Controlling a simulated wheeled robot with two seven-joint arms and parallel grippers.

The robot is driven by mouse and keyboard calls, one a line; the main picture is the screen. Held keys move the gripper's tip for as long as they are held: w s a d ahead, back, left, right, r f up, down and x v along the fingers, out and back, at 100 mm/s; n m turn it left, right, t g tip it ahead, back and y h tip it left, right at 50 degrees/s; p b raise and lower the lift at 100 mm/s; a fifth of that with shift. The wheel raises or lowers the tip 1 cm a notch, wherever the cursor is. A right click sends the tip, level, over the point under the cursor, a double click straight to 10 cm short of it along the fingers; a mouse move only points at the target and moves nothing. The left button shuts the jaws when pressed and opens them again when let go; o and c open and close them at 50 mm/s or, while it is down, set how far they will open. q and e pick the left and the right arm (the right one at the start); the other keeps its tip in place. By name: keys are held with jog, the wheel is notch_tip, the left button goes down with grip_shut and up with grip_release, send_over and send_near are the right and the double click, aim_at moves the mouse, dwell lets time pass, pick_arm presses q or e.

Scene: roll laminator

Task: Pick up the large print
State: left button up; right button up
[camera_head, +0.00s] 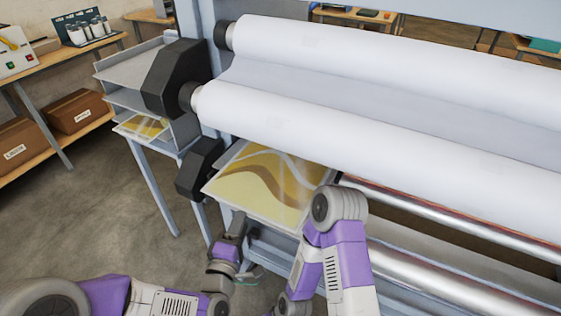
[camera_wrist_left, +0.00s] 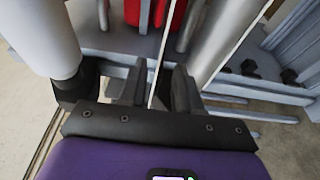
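The large print (camera_head: 262,186) is a yellow, tan and white sheet with a wavy pattern. It juts out below the white rolls at the left of the laminator, in the head view. In the left wrist view it shows edge-on as a thin white line (camera_wrist_left: 167,55). My left gripper (camera_head: 238,222) is at the print's near edge, its fingertips partly hidden by the sheet. In the wrist view its two dark fingers (camera_wrist_left: 157,88) stand on either side of the sheet, with a gap visible. My right arm crosses in front of the print's right end; its gripper is out of view.
Two large white rolls (camera_head: 380,140) and shiny metal rollers (camera_head: 440,284) fill the right side. Black end housings (camera_head: 176,78) stick out at left. A shelved stand (camera_head: 150,72) holds another yellow print (camera_head: 141,126). A bench with brown boxes (camera_head: 76,112) stands at far left.

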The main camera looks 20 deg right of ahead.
aim_at(247, 210)
pick_arm(q)
jog(key=x, duration=0.5)
jog(key=shift+d, duration=0.15)
jog(key=shift+c, duration=0.2)
grip_shut()
jog(key=shift+r, duration=0.1)
dwell(1.0)
